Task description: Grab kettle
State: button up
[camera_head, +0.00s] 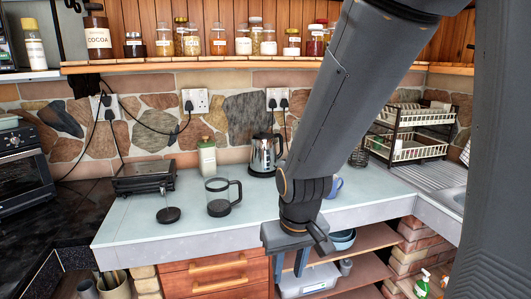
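The kettle (265,153) is shiny metal with a black handle on its right side and a dark base. It stands upright at the back of the pale countertop (140,225), near the stone wall. My gripper (289,268) points down in front of the counter's front edge, nearer to me and lower in the picture than the kettle. Its two fingers show apart with nothing seen between them. It is clear of the kettle. My arm passes to the right of the kettle and hides part of the counter there.
A glass French press (219,197) stands in front of the kettle, left of it, with a black round item (168,214) beside it. A bottle (207,157) and a black grill (144,177) are farther left. A blue mug (334,187) and dish rack (410,137) are right.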

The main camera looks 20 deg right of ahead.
aim_at(264, 158)
jog(key=k, duration=0.5)
jog(key=z, duration=0.95)
jog(key=i, duration=1.55)
jog(key=u, duration=0.5)
jog(key=i, duration=0.65)
jog(key=u, duration=0.4)
